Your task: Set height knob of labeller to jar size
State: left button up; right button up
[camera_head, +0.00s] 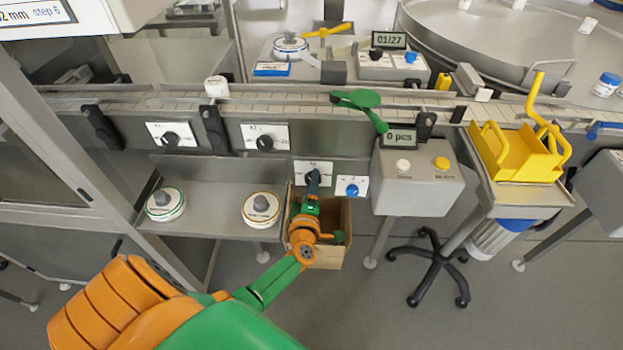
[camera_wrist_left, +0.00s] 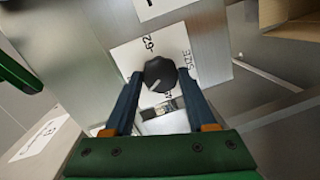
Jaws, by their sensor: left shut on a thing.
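The black knob (camera_wrist_left: 160,74) sits on a white label plate (camera_wrist_left: 133,57) marked "SIZE" and "62" in the left wrist view. A pale pointer line shows on its face. In the head view the plate (camera_head: 325,167) is on the front panel below the conveyor, with the knob (camera_head: 313,176) partly hidden by my gripper. My left gripper (camera_head: 313,180) reaches up to it. In the wrist view its two blue fingers (camera_wrist_left: 160,82) stand on either side of the knob and are closed on it. My right gripper is not in view.
A blue knob (camera_head: 352,190) is just right of the plate. Two more black knobs (camera_head: 170,139) (camera_head: 264,142) are to the left. An open cardboard box (camera_head: 334,256) stands below my gripper. A grey control box (camera_head: 425,180) with a "0 pcs" display is to the right.

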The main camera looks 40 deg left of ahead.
pick_arm(q)
jog(key=shift+d+m+g+y+p, duration=0.15)
jog(key=shift+m+p, duration=0.3)
jog(key=shift+m, duration=0.85)
jog(key=shift+a+m+g+y+p, duration=0.2)
jog(key=shift+m+p, duration=0.25)
jog(key=shift+m, duration=0.85)
jog(key=o, duration=1.4)
jog(key=shift+c, duration=0.2)
jog(key=f+p+v, duration=0.1)
jog(key=p+v, duration=0.1)
jog(key=v, duration=0.5)
jog(key=shift+d+r, duration=0.2)
jog(key=shift+r, duration=0.25)
